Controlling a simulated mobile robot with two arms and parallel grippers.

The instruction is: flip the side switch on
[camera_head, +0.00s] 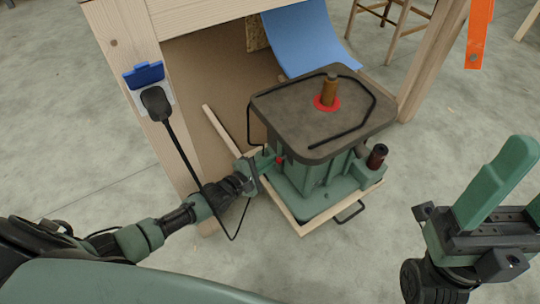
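A green bench machine (315,178) with a dark flat top (290,105) stands on a low wooden tray. A brown spindle (329,90) rises from a red ring in its top. A small red part (280,160), which looks like the side switch, shows on the machine's left side, under the top's edge. My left gripper (266,161) reaches in from the left, with its fingertips right beside this red part. I cannot tell whether they touch it, or how far apart they are. My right gripper (512,200) is far right of the machine, open and empty.
A black plug (155,103) sits in a blue-lidded socket on the wooden post (135,50). A blue curved sheet (310,40) is behind the machine. An orange piece (479,30) is at upper right. Floor right of the machine is clear.

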